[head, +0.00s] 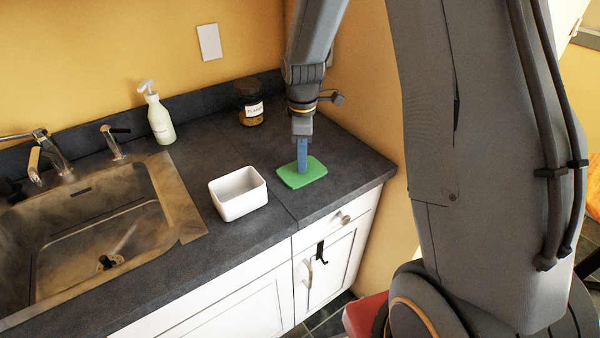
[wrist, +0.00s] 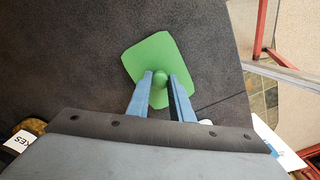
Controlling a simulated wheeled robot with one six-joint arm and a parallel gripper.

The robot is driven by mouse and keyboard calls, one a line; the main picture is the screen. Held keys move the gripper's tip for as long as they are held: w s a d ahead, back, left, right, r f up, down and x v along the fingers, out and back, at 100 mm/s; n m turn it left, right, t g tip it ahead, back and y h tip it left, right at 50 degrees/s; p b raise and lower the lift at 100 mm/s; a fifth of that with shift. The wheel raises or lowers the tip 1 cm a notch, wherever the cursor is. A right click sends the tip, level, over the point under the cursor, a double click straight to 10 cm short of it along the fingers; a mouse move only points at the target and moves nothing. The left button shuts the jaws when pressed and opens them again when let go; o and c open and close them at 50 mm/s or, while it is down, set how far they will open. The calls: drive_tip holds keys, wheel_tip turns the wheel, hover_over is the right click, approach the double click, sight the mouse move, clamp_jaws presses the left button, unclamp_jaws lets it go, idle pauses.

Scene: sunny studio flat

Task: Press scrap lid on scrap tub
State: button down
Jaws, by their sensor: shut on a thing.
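The green scrap lid (head: 309,174) is at the right part of the dark counter, right of the tub. The lid's round knob (wrist: 160,79) shows in the wrist view between my fingertips. My gripper (head: 302,168) points down and is shut on the lid's knob. I cannot tell whether the lid rests on the counter or is just above it. The white scrap tub (head: 240,206) stands upright and open on the counter, empty as far as I see. The tub is apart from the lid, and only a small white edge near my gripper in the wrist view may be it.
A sink (head: 95,235) with a tap (head: 45,155) lies left of the tub. A soap bottle (head: 158,118) and a dark-lidded jar (head: 249,102) stand along the back. The counter's front edge is close to the tub. Bare counter lies between tub and lid.

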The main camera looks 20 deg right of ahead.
drive_tip(key=shift+r+p, duration=1.6)
drive_tip(key=shift+r, duration=0.45)
